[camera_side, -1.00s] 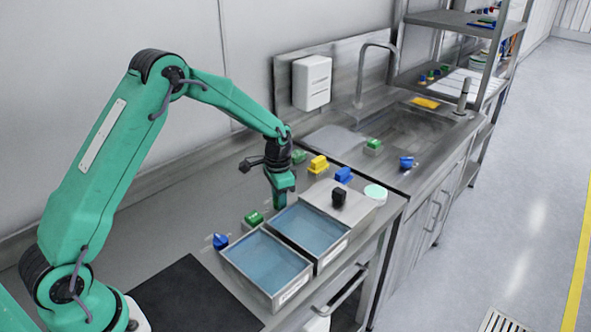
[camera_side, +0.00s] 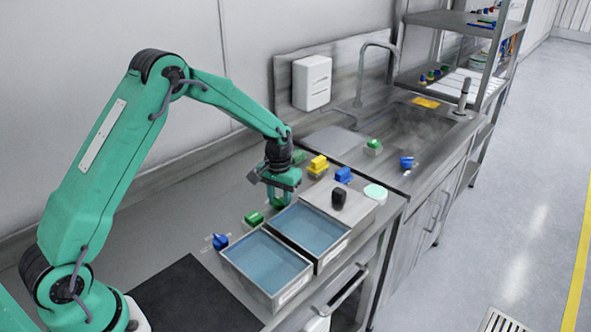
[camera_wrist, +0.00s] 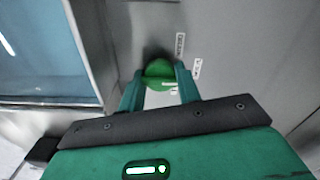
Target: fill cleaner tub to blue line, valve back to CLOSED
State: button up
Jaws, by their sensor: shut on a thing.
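Two metal tubs with blue liquid stand side by side, the left tub (camera_side: 292,290) and the right tub (camera_side: 336,254). Their front labels are too small to read, so I cannot tell which is the cleaner tub, and I cannot make out a blue line. My gripper (camera_side: 278,202) is low behind the right tub. In the wrist view my gripper (camera_wrist: 160,78) is shut on a round green valve knob (camera_wrist: 159,70), with small white labels beside it. That knob is hidden in the side view. A tub rim (camera_wrist: 88,40) shows at the left of the wrist view.
A green knob (camera_side: 253,217) and a blue knob (camera_side: 220,241) stand behind the left tub. Yellow (camera_side: 317,163) and blue (camera_side: 343,174) blocks, a black knob (camera_side: 338,196) and a pale green lid (camera_side: 375,192) are to the right. A dark mat (camera_side: 190,305) lies in front.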

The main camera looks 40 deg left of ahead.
aim_at(279, 201)
dwell(0.4)
jog(key=o, duration=1)
jog(key=shift+c, duration=0.2)
jog(key=shift+r, duration=0.1)
notch_tip(279, 201, up, 7)
jog(key=shift+r, duration=0.3)
jog(key=shift+r, duration=0.1)
